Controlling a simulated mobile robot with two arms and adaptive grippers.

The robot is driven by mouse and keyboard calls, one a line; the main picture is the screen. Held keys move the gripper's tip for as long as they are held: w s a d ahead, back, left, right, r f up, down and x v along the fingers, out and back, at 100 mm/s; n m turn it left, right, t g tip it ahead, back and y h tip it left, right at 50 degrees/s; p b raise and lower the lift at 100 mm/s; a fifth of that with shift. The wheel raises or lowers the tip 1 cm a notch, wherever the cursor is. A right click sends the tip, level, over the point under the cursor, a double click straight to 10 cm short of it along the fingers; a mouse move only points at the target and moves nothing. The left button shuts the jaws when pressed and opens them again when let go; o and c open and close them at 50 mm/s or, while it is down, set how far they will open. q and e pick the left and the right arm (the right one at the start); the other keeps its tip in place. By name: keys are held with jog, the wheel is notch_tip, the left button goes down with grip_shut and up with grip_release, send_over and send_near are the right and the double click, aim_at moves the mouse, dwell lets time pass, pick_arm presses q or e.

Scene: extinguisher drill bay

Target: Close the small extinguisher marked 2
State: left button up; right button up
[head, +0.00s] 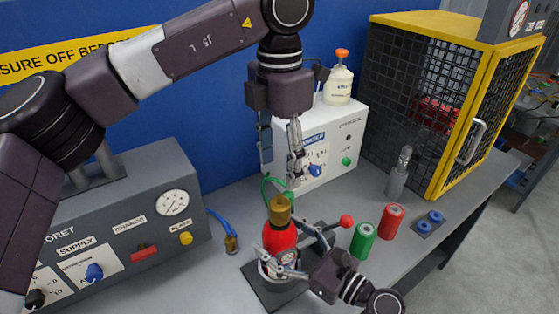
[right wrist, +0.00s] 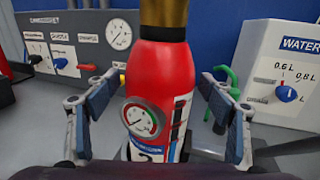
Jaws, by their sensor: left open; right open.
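The small red extinguisher (head: 280,238) stands upright in a holder on a dark base plate (head: 256,284). A brass-coloured piece (head: 280,208) sits on its top. In the right wrist view the red body (right wrist: 160,75) carries a round gauge (right wrist: 144,118), with part of a 2 below it. My right gripper (head: 298,252) is open, with one finger on each side of the extinguisher; a gap shows beside the body in the wrist view (right wrist: 158,98). My left gripper (head: 281,160) is open and empty, pointing down above and behind the brass top.
A red-knobbed lever (head: 346,221) stands right of the extinguisher. Green (head: 363,240) and red (head: 391,220) cylinders stand further right, near a blue-ringed pad (head: 428,223). A white water box (head: 345,135), grey supply console (head: 150,180) and yellow-framed cage (head: 440,110) stand behind.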

jog(key=v, duration=1.1)
jog(key=shift+s+d, duration=0.25)
